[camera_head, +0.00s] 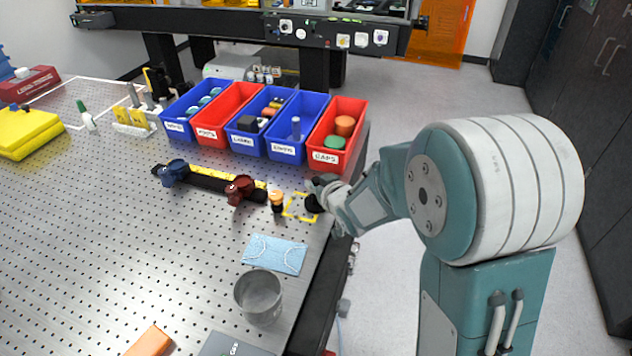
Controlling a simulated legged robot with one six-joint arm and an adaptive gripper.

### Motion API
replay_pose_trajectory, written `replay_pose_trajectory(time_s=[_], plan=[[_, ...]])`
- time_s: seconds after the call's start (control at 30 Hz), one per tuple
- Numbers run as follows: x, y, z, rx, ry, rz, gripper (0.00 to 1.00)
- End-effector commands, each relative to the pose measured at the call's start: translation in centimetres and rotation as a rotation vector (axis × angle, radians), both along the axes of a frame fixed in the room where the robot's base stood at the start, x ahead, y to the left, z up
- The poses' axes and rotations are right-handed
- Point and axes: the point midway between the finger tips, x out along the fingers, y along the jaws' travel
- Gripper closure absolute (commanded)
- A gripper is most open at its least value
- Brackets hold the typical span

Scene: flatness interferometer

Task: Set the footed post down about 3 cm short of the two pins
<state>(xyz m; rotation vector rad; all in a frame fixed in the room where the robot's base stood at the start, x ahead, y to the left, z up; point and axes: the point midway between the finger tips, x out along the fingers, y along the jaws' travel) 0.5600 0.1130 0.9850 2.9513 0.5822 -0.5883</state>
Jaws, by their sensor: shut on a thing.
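My gripper (319,187) is low over the right side of the perforated table, at the right of a yellow outlined square (299,207). It is shut on a small dark thing (312,204), which I take to be the footed post; the gripper and wrist cover much of it. The dark thing overlaps the square's right side in the picture. I cannot tell whether its foot touches the table. The two pins cannot be made out. A short post with an orange top and black body (277,201) stands just left of the square.
A dark rail (207,183) with a blue mount (175,172) and a dark red mount (240,190) lies to the left. Blue and red bins (338,157) stand behind. A blue cloth (274,254) and a metal cup (259,298) are in front. The table's right edge is close.

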Motion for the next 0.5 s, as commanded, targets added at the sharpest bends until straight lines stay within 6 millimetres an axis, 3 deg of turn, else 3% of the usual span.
replay_pose_trajectory(time_s=[0.1,0.13,0.2,0.5], plan=[[0.00,0.06,-0.20,0.000,0.000,0.001,1.00],[0.00,0.07,-0.16,0.000,0.000,0.001,0.53],[0.00,0.07,-0.16,0.000,0.000,0.001,0.27],[0.02,0.05,-0.21,0.000,0.001,0.001,0.27]])
